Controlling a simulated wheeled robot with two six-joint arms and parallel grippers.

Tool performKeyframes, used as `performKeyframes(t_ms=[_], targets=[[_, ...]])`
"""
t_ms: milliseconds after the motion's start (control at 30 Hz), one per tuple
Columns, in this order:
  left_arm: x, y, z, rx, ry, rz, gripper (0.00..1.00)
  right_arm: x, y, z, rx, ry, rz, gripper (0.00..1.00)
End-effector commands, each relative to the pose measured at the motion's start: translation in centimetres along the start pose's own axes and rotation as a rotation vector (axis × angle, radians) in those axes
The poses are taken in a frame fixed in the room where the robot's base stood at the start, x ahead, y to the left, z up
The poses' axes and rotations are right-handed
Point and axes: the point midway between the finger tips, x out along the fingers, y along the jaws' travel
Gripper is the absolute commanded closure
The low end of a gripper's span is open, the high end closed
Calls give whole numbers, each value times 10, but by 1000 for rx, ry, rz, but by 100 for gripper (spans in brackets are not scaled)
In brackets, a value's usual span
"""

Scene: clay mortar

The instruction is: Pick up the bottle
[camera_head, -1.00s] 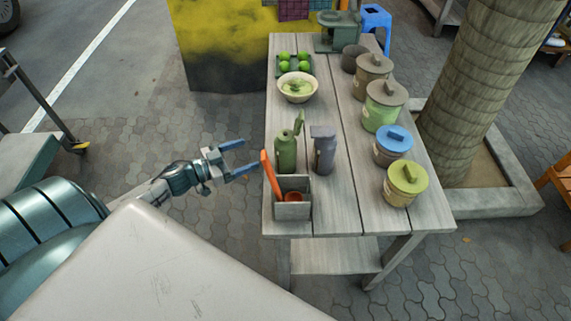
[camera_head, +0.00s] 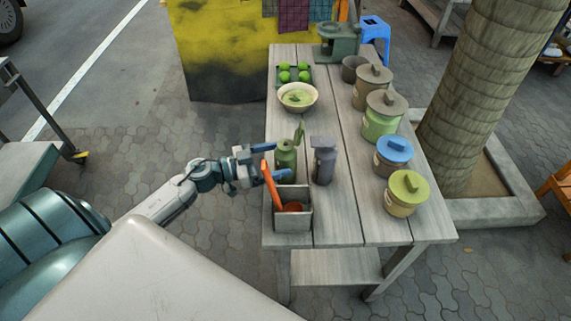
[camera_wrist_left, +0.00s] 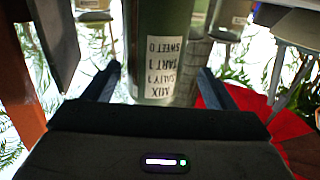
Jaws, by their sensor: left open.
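A green bottle (camera_head: 286,156) with a raised flap-like top stands upright on the wooden table. A grey bottle (camera_head: 324,162) stands just right of it. My left gripper (camera_head: 277,161) is open, at the left side of the green bottle. In the left wrist view, the green bottle (camera_wrist_left: 160,35) with a white text label stands upright between the two fingers (camera_wrist_left: 156,82), with a gap on each side. The task does not say which bottle is meant. My right gripper is not in view.
A grey box (camera_head: 292,218) with an orange-handled tool (camera_head: 270,183) stands close in front of the gripper. A bowl (camera_head: 297,97) and a tray of green fruit (camera_head: 294,73) are farther back. Several lidded jars, including a yellow-lidded one (camera_head: 406,194), line the right side.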

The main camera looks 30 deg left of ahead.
Motion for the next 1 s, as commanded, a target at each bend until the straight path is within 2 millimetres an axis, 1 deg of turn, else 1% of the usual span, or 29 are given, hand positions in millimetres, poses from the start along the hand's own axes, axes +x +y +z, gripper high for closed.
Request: performKeyframes(t_ms=[33, 100, 200, 300, 400, 667, 700, 767, 800, 867, 933, 1000], targets=[[6, 1, -3, -2, 5, -1, 22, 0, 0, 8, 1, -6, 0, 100], [14, 3, -4, -2, 6, -2, 22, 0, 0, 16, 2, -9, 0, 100], [27, 7, -6, -1, 5, -1, 22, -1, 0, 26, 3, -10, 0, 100], [39, 6, -4, -1, 5, -3, 22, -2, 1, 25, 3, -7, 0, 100], [46, 6, -3, -1, 3, -1, 22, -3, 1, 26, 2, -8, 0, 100], [48, 6, -2, -1, 1, -1, 22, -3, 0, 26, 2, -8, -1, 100], [48, 6, -2, -1, 1, -1, 26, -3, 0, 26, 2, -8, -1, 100], [47, 6, -2, -1, 1, -1, 38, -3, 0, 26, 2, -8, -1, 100], [47, 6, -2, -1, 1, -1, 45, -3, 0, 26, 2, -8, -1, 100], [47, 6, -2, -1, 1, -1, 57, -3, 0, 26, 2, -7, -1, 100], [47, 6, -2, 0, 1, -1, 71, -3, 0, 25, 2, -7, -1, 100], [48, 6, -3, 0, 3, 0, 73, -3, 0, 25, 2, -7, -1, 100]])
